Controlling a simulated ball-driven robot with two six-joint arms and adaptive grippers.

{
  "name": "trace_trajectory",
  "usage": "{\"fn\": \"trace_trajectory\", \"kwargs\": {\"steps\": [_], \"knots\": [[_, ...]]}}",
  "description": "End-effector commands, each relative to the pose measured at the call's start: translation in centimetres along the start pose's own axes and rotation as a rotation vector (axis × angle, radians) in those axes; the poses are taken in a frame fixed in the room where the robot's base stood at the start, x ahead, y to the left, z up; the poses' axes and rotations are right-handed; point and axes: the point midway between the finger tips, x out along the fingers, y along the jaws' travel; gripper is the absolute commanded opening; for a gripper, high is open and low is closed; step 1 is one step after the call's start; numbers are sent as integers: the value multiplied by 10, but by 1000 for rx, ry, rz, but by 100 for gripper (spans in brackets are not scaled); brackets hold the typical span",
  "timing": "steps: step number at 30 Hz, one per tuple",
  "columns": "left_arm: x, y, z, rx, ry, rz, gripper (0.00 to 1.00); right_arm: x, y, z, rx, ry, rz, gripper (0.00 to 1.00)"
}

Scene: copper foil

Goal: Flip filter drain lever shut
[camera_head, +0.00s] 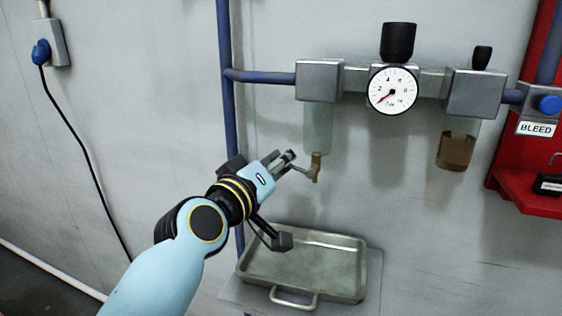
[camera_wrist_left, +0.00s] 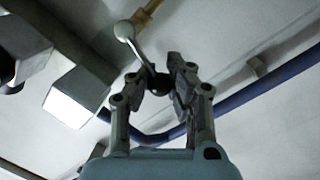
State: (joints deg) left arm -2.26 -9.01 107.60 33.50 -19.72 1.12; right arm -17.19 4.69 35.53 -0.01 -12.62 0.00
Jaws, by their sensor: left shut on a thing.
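The filter's brass drain valve (camera_head: 316,167) hangs under the clear filter bowl (camera_head: 318,128). A small metal drain lever (camera_head: 301,168) sticks out from it to the left and down toward the gripper. In the left wrist view the silver lever (camera_wrist_left: 139,52) runs from its round hub by the brass part (camera_wrist_left: 148,14) to a dark knob (camera_wrist_left: 159,83). My left gripper (camera_head: 288,163) is at the lever's free end. In its wrist view the fingers (camera_wrist_left: 156,84) are closed around the dark knob. My right gripper is in no view.
A metal tray (camera_head: 282,297) with a handle sits below the valve. A blue pipe (camera_head: 225,100) runs down the wall behind my arm. A pressure gauge (camera_head: 392,89), a second bowl (camera_head: 455,150) and a red panel (camera_head: 500,140) stand to the right.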

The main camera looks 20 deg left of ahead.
Motion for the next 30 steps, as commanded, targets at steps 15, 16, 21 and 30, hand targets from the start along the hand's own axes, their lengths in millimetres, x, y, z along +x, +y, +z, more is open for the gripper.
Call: {"fn": "trace_trajectory", "kwargs": {"steps": [15, 16, 21, 30], "knots": [[-1, -12, 10, -256, 25, 24, 0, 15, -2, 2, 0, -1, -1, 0], [-1, -12, 10, -256, 25, 23, 0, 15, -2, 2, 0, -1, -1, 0], [-1, -12, 10, -255, 25, 24, 28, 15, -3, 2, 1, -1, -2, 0], [-1, -11, 10, -254, 27, 25, 37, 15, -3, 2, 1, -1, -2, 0]]}}
